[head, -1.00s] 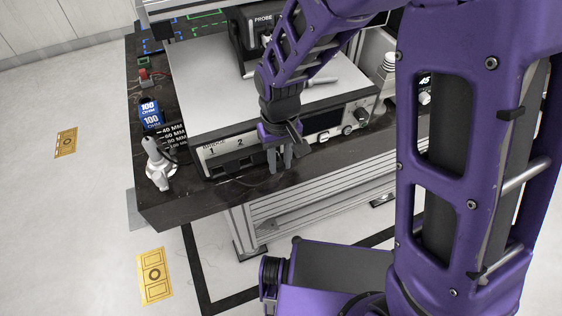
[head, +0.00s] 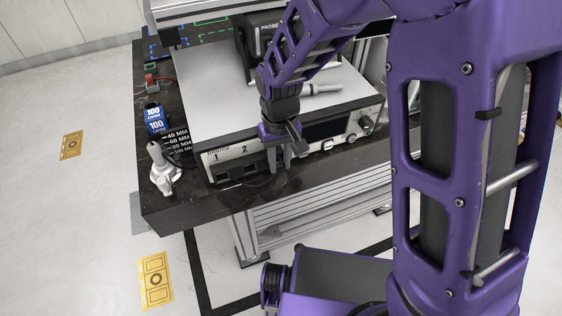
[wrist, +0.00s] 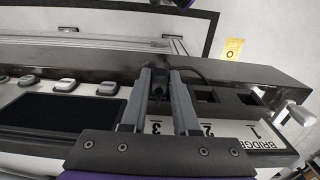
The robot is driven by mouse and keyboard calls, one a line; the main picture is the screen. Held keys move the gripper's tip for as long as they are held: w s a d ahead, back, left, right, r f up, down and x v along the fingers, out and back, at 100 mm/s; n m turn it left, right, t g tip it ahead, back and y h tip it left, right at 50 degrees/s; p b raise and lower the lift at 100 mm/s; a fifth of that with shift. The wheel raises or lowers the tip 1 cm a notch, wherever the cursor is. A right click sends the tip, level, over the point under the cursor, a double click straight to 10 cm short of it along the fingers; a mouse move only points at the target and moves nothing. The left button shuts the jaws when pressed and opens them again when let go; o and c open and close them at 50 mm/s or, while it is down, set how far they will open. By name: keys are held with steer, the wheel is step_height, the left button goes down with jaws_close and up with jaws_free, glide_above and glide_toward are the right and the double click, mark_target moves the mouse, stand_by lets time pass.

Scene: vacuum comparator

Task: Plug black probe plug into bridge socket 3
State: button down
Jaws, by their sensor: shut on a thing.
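My gripper (head: 280,170) points down in front of the bridge panel (head: 229,160), to the right of the label 2. In the wrist view my gripper (wrist: 160,72) is shut on the black probe plug (wrist: 159,87), which is mostly hidden between the fingers. A thin black cable (wrist: 203,74) runs from it to the right. The label 3 shows between the fingers, so the plug is at bridge socket 3. Socket 3 itself is hidden; I cannot tell whether the plug is inside it. Sockets 2 (wrist: 204,96) and 1 (wrist: 250,100) look empty.
The dark bench (head: 225,198) has a narrow ledge before the panel. Knobs and a dark display (head: 325,129) lie to the right. A grey-white stand (head: 162,170) and a blue 100 ohm block (head: 154,118) are at the left. The probe unit (head: 262,38) stands behind.

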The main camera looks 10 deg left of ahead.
mark_target(280, 164)
steer(key=c, duration=0.6)
jaws_free()
step_height(280, 164, up, 17)
steer(key=p, duration=0.2)
steer(key=shift+r+p, duration=0.2)
steer(key=shift+p, duration=0.1)
steer(key=shift+w, duration=0.1)
